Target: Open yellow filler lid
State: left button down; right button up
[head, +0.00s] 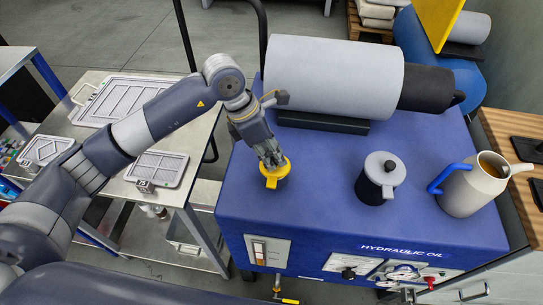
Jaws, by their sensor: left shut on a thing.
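The yellow filler lid (274,181) sits on the blue top of the hydraulic oil unit (325,190), near its left side. It has a small tab towards the front. My left gripper (274,164) points down onto the lid from above, with its fingers shut at the lid's top. The fingers hide the lid's middle and back edge. I cannot tell whether the lid is tilted or lifted from its neck. My right gripper does not show.
A grey motor cylinder (335,77) lies behind the lid. A dark canister with a grey cap (380,175) and an oil jug with a blue handle (473,184) stand to the right. A metal trolley with trays (157,167) is at the left. The blue top between lid and canister is clear.

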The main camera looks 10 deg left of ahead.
pick_arm(q)
jog(key=shift+w+r+g+b, duration=0.2)
jog(key=shift+w+g+b, duration=0.1)
jog(key=shift+w+g, duration=0.25)
jog(key=shift+w+r+g+b, duration=0.15)
jog(key=shift+w+g+b, duration=0.15)
jog(key=shift+g, duration=0.35)
jog(key=shift+w+r+n+g+b, duration=0.15)
jog(key=shift+w+n+g+b, duration=0.1)
jog(key=shift+w+g+b, duration=0.35)
jog(key=shift+w+r+n+g+b, duration=0.15)
jog(key=shift+w+n+g+b, duration=0.15)
jog(key=shift+g, duration=0.5)
jog(key=shift+w, duration=0.1)
jog(key=c, duration=1.4)
grip_release()
jog(key=shift+a+r, duration=0.1)
jog(key=shift+r, duration=0.1)
jog(key=v, duration=1.1)
jog(key=shift+w+a+r, duration=0.15)
jog(key=shift+w+r, duration=0.1)
jog(key=shift+w, duration=0.05)
